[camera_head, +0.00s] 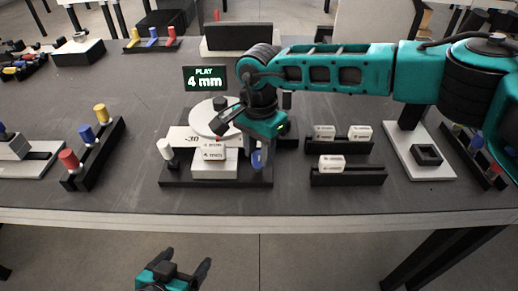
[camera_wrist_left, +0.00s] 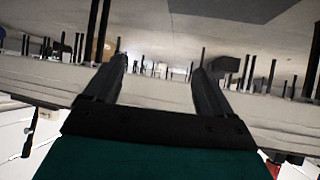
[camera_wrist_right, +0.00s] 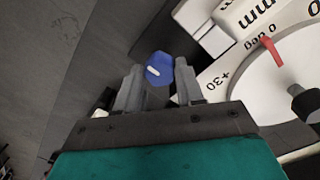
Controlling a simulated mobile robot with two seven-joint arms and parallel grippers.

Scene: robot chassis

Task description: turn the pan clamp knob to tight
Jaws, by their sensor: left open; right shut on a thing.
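A blue knob (camera_head: 257,159) stands at the right front of the black fixture base (camera_head: 215,184). In the right wrist view the blue knob (camera_wrist_right: 158,70) has a white line on its face and sits between my right fingertips. My right gripper (camera_wrist_right: 160,78) is shut on it, reaching down from above. A white disc (camera_wrist_right: 285,80) with a red pointer near "0 deg" lies beside it. The display (camera_head: 205,78) reads "PLAY 4 mm". My left gripper (camera_head: 188,264) is open and empty, in front of the table and away from the fixture.
A white knob (camera_head: 165,149) stands at the fixture's left. Black racks with white blocks (camera_head: 345,176) stand to the right. A rack of coloured pegs (camera_head: 94,155) stands to the left. Table surface between the left rack and fixture is clear.

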